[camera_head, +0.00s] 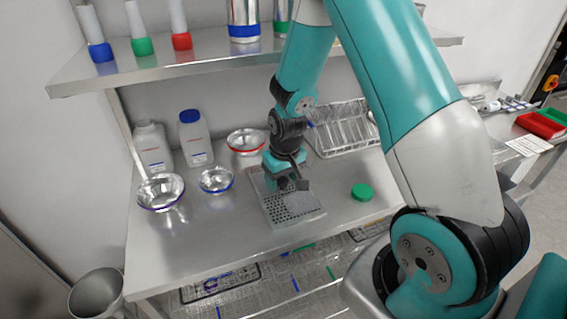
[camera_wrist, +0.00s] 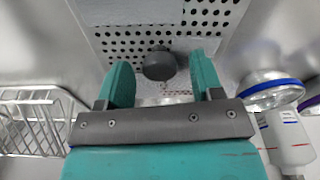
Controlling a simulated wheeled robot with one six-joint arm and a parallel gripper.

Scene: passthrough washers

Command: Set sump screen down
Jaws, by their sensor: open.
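The sump screen (camera_head: 292,208) is a grey perforated plate lying on the steel table. In the wrist view its holed surface (camera_wrist: 120,45) fills the top middle, with a round dark knob (camera_wrist: 159,64) standing on it. My gripper (camera_head: 290,184) is just above the screen's far part. In the wrist view my gripper (camera_wrist: 163,75) is open, with one teal finger on each side of the knob and a gap to both. The arm hides part of the screen in the head view.
Metal bowls (camera_head: 161,191) and white bottles (camera_head: 153,148) stand left of the screen. A green lid (camera_head: 362,191) lies to the right, and a wire rack (camera_head: 343,127) stands behind. A shelf (camera_head: 180,68) hangs above the table's back. The table's front left is clear.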

